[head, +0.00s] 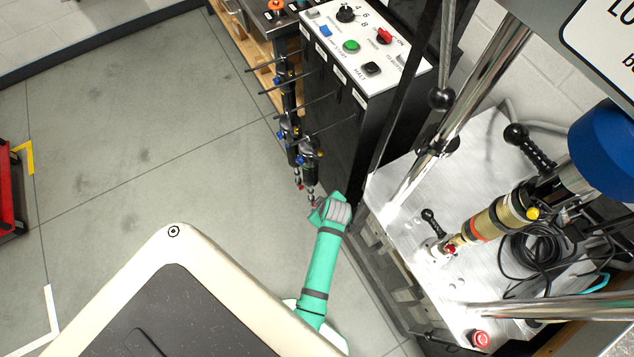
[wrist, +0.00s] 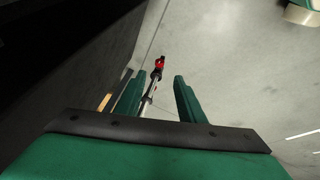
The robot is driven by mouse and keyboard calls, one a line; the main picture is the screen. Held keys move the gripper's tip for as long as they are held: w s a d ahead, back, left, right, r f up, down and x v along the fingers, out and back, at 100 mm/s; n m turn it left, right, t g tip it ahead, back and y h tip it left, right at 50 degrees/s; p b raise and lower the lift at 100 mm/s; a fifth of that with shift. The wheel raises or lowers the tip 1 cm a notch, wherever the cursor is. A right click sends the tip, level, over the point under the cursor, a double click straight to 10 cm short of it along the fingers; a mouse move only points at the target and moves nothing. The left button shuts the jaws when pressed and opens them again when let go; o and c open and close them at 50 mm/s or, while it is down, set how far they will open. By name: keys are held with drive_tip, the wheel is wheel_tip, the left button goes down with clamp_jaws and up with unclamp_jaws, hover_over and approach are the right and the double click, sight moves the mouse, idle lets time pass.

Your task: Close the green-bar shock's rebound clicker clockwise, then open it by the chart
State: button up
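Several black shocks (head: 290,125) hang on the rack at the cabinet's side in the head view, with red clickers (head: 311,200) at their lower ends. I cannot make out a green bar on any of them. My gripper (head: 317,208) is at the lower end of the nearest shock, partly hidden by my own arm. In the wrist view my gripper (wrist: 160,98) has its two green fingers apart. A thin shaft with a red clicker (wrist: 159,63) shows between and beyond the fingertips, nearer the left finger. I cannot tell whether a finger touches it.
The control cabinet (head: 383,52) with switches and buttons stands beside the hanging shocks. The dyno bed (head: 400,205) at right carries a gold-bodied shock (head: 487,222), a coiled black cable (head: 535,255) and a red stop button (head: 480,339). No settings chart is readable.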

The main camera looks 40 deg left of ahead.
drive_tip(key=x, duration=1)
clamp_jaws()
